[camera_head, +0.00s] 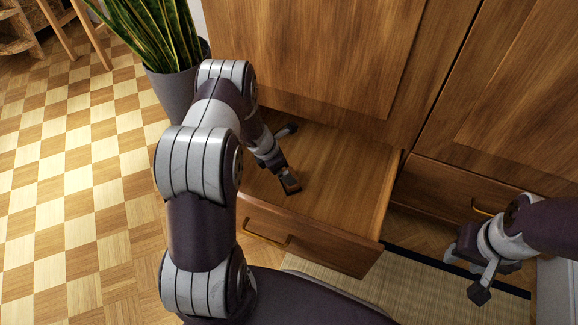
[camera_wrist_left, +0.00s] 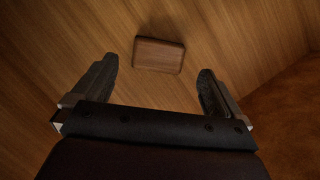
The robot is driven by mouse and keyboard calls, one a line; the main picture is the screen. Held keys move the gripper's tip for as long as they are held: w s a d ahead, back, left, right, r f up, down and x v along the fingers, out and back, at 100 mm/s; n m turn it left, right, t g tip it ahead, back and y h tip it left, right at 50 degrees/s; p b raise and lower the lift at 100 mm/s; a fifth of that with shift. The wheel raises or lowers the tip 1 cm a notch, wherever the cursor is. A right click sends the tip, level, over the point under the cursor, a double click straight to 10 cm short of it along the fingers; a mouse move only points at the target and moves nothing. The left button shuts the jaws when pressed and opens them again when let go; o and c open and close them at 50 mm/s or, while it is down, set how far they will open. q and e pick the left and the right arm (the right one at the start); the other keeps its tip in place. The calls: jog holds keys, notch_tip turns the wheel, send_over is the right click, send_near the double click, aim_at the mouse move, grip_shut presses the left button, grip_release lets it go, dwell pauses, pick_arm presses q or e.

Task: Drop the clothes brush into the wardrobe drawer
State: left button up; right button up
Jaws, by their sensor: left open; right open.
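The clothes brush (camera_wrist_left: 160,55) shows in the left wrist view as a small brown block with rounded corners. It lies against a wooden surface, between and just beyond the fingertips, and no finger is seen touching it. My left gripper (camera_head: 287,155) is open, reaching down over the pulled-out wardrobe drawer (camera_head: 340,172). In the head view a small brown patch shows at its nearer fingertip; I cannot tell whether that is the brush. My right gripper (camera_head: 474,275) is open and empty at the right, outside the drawer.
The wardrobe doors (camera_head: 310,55) rise behind the drawer. A closed drawer (camera_head: 445,190) is at the right, behind my right arm. A potted plant (camera_head: 172,88) stands left of the wardrobe. A woven mat (camera_head: 420,290) lies in front.

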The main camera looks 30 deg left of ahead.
pick_arm(q)
jog(key=s+d+r+m+g+p, duration=0.1)
jog(key=s+d+r+m, duration=0.1)
jog(key=r+m, duration=0.45)
jog(key=s+d+r+m+p, duration=0.1)
jog(key=s+d+r+m, duration=0.25)
jog(key=r, duration=0.65)
jog(key=s+d+r+m+g+y, duration=0.1)
jog(key=s+d+r+m+y, duration=0.1)
jog(key=s+r+m, duration=0.55)
jog(key=s+d+r+m+y, duration=0.1)
jog(key=s+d+r+m, duration=0.3)
jog(key=m, duration=0.7)
notch_tip(320, 180, up, 44)
jog(key=s+a+p, duration=0.1)
jog(key=p, duration=4.5)
jog(key=shift+a+r+n, duration=0.25)
jog(key=shift+a+n, duration=0.1)
jog(key=shift+a, duration=0.05)
pick_arm(e)
notch_tip(320, 180, up, 49)
pick_arm(q)
jog(key=shift+c, duration=0.3)
pick_arm(e)
jog(key=shift+r, duration=0.15)
